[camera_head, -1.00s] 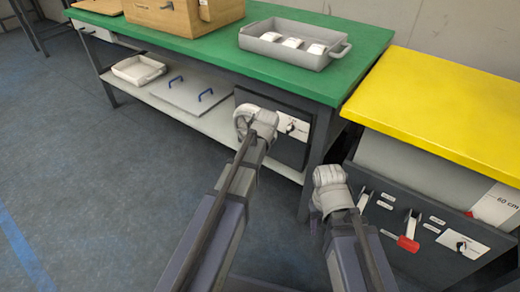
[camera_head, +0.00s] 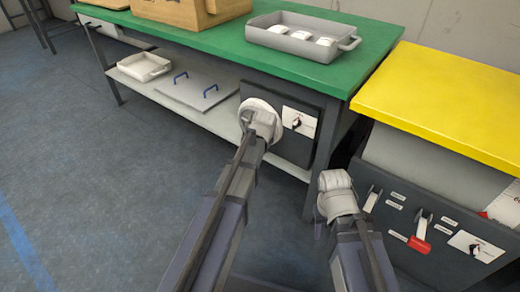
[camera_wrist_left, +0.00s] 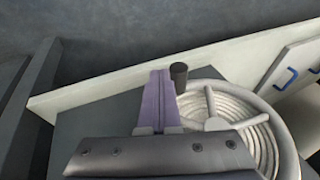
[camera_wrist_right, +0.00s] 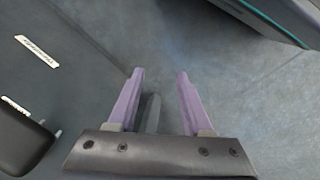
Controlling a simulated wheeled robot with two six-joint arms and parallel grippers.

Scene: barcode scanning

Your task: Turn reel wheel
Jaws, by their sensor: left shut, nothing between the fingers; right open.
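The reel wheel (camera_wrist_left: 208,105) shows in the left wrist view. It has a pale rim, a pale spoked handle and coiled white line (camera_wrist_left: 258,140) inside. A dark cylindrical knob (camera_wrist_left: 179,75) stands out from it. My left gripper (camera_wrist_left: 160,78) is shut and empty, with its fingertips just left of the knob; I cannot tell if they touch. In the head view my left wrist partly covers the reel, which sits on the dark panel under the green bench. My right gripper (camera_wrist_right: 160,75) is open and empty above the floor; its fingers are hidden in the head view.
The green bench (camera_head: 190,40) holds a grey tray (camera_head: 340,57) and a wooden box (camera_head: 190,10). A white panel with a dark knob (camera_head: 299,122) is right of the reel. A yellow-topped cabinet (camera_head: 450,100) with a red-handled lever (camera_head: 420,240) stands at the right. Floor at left is clear.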

